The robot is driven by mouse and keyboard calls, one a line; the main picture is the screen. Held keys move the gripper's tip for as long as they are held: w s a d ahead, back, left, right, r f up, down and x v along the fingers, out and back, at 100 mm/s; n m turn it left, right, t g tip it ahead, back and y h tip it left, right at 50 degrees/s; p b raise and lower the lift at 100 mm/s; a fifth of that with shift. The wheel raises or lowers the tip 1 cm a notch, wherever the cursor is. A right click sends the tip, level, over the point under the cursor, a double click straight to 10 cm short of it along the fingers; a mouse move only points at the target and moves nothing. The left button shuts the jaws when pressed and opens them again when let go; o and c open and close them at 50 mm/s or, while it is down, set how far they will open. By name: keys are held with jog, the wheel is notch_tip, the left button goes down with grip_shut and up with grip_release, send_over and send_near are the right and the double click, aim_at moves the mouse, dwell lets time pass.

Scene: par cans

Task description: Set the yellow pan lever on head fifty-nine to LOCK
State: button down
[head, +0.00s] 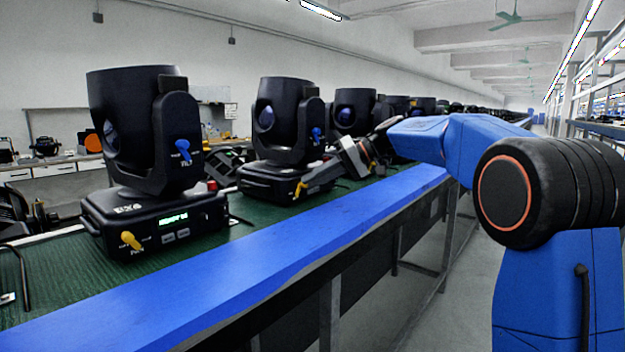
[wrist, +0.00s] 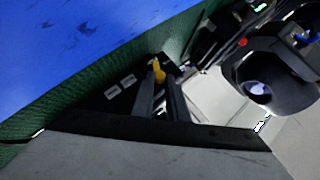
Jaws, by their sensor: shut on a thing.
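Black moving-head lights stand in a row on the bench. The second light (head: 283,118) has a blue tilt lever (head: 317,134) on its yoke and a yellow pan lever (head: 299,189) low on its base. My gripper (head: 308,183) reaches that base from the right. In the wrist view my gripper (wrist: 160,86) is shut on the yellow pan lever (wrist: 158,70), whose end shows between the fingertips. The fingers hide part of the lever and its markings, so I cannot tell its setting. The second light's number is not readable.
The nearest light (head: 140,125) stands to the left, with a lit green display, a blue lever (head: 183,150) and its own yellow lever (head: 131,240). The green bench mat (head: 60,278) has a blue front edge (head: 230,275). More lights continue behind my arm. The right-hand aisle is open.

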jog(key=shift+f, duration=0.15)
dwell(0.4)
jog(key=c, duration=1.7)
grip_release()
jog(key=shift+w, duration=0.1)
jog(key=shift+c, duration=0.2)
jog(key=shift+d, duration=0.2)
jog(key=v, duration=1.7)
jog(key=shift+w+d, duration=0.15)
jog(key=shift+d, duration=0.05)
jog(key=shift+f, duration=0.15)
